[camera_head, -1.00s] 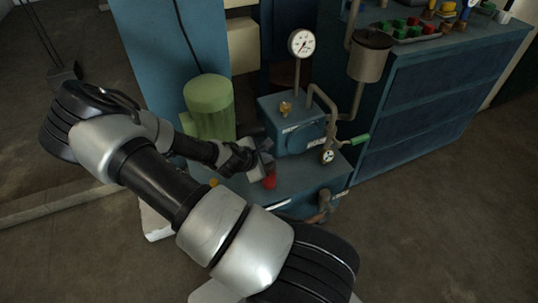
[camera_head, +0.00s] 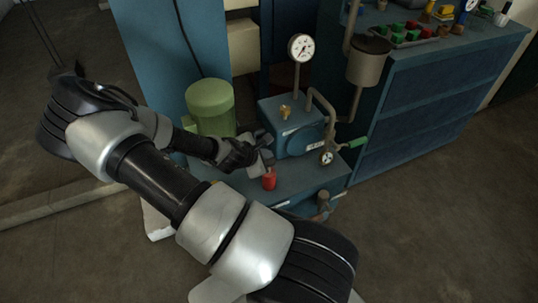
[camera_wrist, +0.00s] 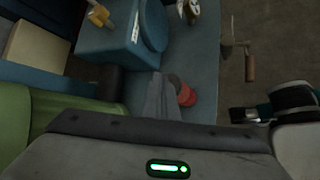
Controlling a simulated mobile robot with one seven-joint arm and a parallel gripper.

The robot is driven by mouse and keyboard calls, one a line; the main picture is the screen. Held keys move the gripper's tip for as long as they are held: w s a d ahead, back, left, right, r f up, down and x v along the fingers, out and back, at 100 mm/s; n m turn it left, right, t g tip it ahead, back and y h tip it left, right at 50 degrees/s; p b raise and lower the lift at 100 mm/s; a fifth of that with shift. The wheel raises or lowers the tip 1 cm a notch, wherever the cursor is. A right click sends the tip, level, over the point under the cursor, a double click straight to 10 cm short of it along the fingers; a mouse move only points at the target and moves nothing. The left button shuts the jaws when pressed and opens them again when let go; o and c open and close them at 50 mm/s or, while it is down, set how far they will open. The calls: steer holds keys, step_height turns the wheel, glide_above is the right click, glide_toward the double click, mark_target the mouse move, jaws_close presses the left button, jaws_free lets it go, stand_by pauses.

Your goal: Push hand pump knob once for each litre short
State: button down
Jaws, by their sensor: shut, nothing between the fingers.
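A small red knob (camera_head: 269,180) stands on the blue deck of the machine, its base against the deck surface. In the wrist view the red knob (camera_wrist: 186,94) is partly hidden behind the grey fingers. My gripper (camera_head: 265,158) is shut and empty, just above and behind the knob in the head view. In the wrist view my gripper (camera_wrist: 164,97) overlaps the knob's left side; I cannot tell whether they touch. A round white dial gauge (camera_head: 301,46) stands on a stem above the blue pump housing; its reading is too small to tell.
A green motor cylinder (camera_head: 211,107) stands left of my gripper. A brass fitting (camera_head: 285,112), a small lower gauge (camera_head: 326,157), a green-handled lever (camera_head: 356,142) and a brown-handled crank (camera_head: 322,199) surround the deck. A metal pot (camera_head: 368,62) and blue drawer cabinet (camera_head: 430,100) stand right.

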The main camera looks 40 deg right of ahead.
mark_target(267, 161)
steer(key=shift+r+p, duration=0.6)
steer(key=shift+r, duration=0.35)
steer(key=shift+r+p, duration=2.05)
steer(key=shift+r, duration=0.45)
